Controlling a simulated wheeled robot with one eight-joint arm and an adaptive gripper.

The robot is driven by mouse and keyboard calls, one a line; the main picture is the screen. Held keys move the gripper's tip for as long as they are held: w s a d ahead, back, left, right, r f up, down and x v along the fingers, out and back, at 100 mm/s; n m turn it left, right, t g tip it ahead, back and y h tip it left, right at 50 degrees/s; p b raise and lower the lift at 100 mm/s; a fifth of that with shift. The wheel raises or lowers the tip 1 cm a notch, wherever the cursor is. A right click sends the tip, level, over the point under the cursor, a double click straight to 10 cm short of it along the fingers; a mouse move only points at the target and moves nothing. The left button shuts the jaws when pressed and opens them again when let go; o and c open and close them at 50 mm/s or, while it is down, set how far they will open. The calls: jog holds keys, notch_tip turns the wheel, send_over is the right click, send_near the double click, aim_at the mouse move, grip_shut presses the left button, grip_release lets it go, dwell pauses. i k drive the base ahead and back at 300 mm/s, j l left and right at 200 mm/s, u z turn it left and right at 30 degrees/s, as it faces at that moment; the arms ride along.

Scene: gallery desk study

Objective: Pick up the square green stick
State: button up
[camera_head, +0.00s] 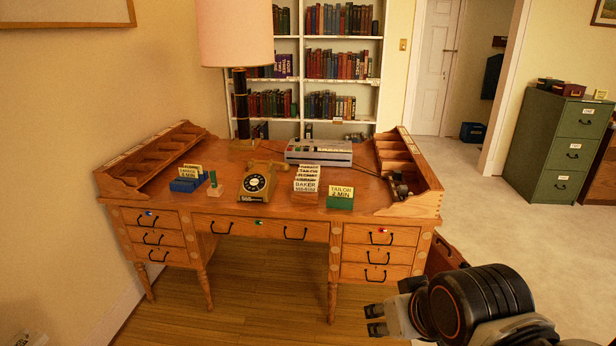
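A small green stick (213,179) stands upright on the left part of the wooden desk (228,208), between a blue card holder and the telephone. It is too small for me to tell its cross-section. My gripper (376,320) is at the lower right, in front of the desk and well apart from the stick. Its two fingertips point left with a gap between them, and nothing is held.
A blue card holder (183,185) stands left of the stick, and a rotary telephone (257,183) is to its right. A tall lamp (241,105) rises behind. Name cards (307,185) and a green card holder (340,203) stand further right. Floor shows right of the desk.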

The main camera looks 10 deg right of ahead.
aim_at(213, 172)
jog(key=i+j+u, duration=0.15)
jog(key=i+j, duration=0.15)
jog(key=i, duration=0.35)
jog(key=i+j+u, duration=0.2)
jog(key=i, duration=0.45)
jog(key=i+j+u, duration=0.15)
jog(key=i, duration=0.5)
jog(key=i+l+z, duration=0.2)
jog(key=z, duration=0.15)
jog(key=i+l+z, duration=0.15)
jog(key=z, duration=0.15)
jog(key=i+z, duration=0.35)
jog(key=k+u, duration=0.1)
jog(key=u, duration=1.3)
